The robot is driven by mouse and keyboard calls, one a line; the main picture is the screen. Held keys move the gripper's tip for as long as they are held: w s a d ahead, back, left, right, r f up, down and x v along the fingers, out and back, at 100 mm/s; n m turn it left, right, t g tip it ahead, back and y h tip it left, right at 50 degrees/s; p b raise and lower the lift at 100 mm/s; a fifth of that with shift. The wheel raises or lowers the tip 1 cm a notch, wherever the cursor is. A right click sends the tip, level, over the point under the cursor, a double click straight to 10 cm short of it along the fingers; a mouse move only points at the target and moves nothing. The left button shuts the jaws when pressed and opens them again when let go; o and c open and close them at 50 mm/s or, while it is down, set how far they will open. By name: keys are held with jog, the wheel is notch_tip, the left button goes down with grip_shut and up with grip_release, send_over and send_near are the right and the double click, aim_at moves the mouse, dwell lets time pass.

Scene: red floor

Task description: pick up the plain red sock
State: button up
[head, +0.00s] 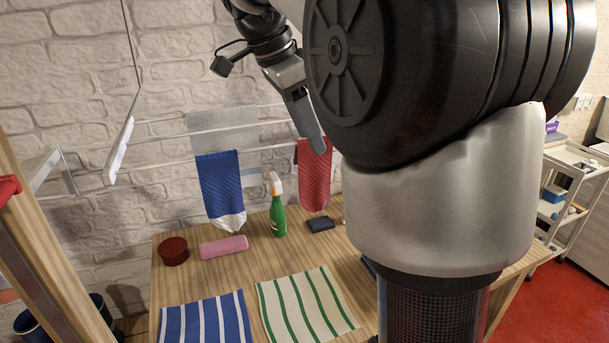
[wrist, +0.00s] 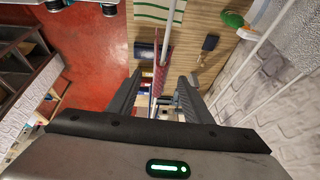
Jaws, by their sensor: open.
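The plain red sock (head: 314,180) hangs over a rod of the wall drying rack in the head view. In the wrist view the red sock (wrist: 163,52) shows nearly edge-on, as a narrow strip between the finger lines. My gripper (head: 318,146) is at the top of the sock in the head view, its finger overlapping the sock's upper edge. In the wrist view my gripper (wrist: 162,76) is open, with one finger on each side of the sock. I cannot tell whether either finger touches it.
A blue and white sock (head: 221,188) and a grey cloth (head: 222,128) hang left on the rack (head: 160,135). Below, the wooden table (head: 195,275) holds a green spray bottle (head: 278,212), a pink block (head: 224,247), a dark red tin (head: 173,251) and striped cloths (head: 303,305).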

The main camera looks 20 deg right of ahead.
jog(key=x, duration=0.4)
jog(key=shift+w, duration=0.1)
grip_shut()
jog(key=shift+r, duration=0.15)
jog(key=shift+r, duration=0.6)
notch_tip(320, 180, up, 6)
jog(key=shift+f+p, duration=0.2)
jog(key=shift+p, duration=0.1)
jog(key=s+a+b, duration=0.2)
jog(key=s+a, duration=0.5)
jog(key=a, duration=0.5)
jog(key=shift+s, duration=0.25)
jog(key=shift+a+r, duration=0.1)
jog(key=shift+a, duration=0.05)
